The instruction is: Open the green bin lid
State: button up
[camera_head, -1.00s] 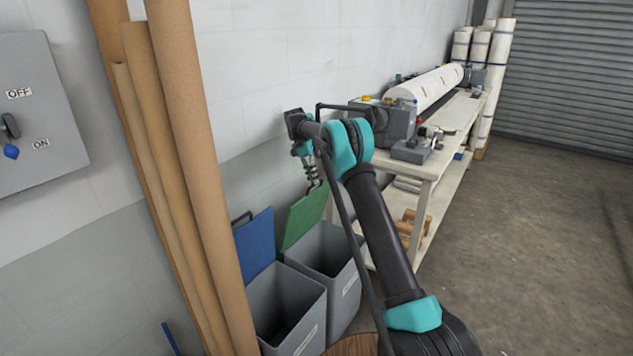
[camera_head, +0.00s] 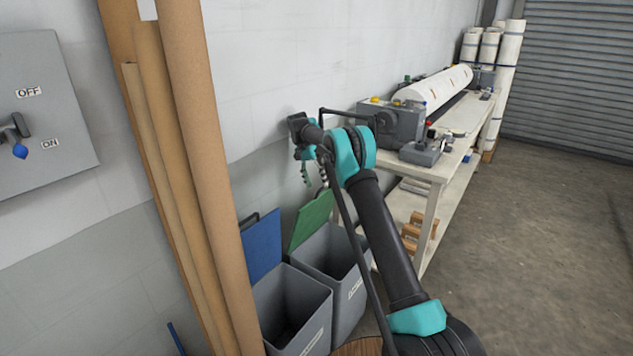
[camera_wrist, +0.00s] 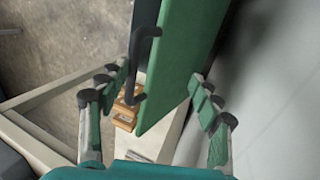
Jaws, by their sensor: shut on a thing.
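The green bin lid (camera_head: 312,218) stands raised at the back of the right grey bin (camera_head: 328,250), whose mouth is open. In the wrist view the green lid (camera_wrist: 178,65) runs between my fingers, with its dark handle (camera_wrist: 145,55) on the left face. The exact contact points are hard to see.
A left grey bin (camera_head: 290,305) with its blue lid (camera_head: 262,245) raised stands beside it. Tall brown tubes (camera_head: 195,150) lean at the left. The press table (camera_head: 436,175) stands close on the right. Open floor (camera_head: 540,260) lies further right.

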jog(key=shift+a+f, duration=0.1)
jog(key=shift+c, duration=0.4)
jog(key=shift+r, duration=0.25)
jog(key=shift+c, duration=0.5)
notch_tip(320, 180, up, 10)
jog(key=shift+f, duration=0.1)
jog(key=shift+c, duration=0.2)
jog(key=shift+s+d, duration=0.1)
jog(key=shift+d, duration=0.2)
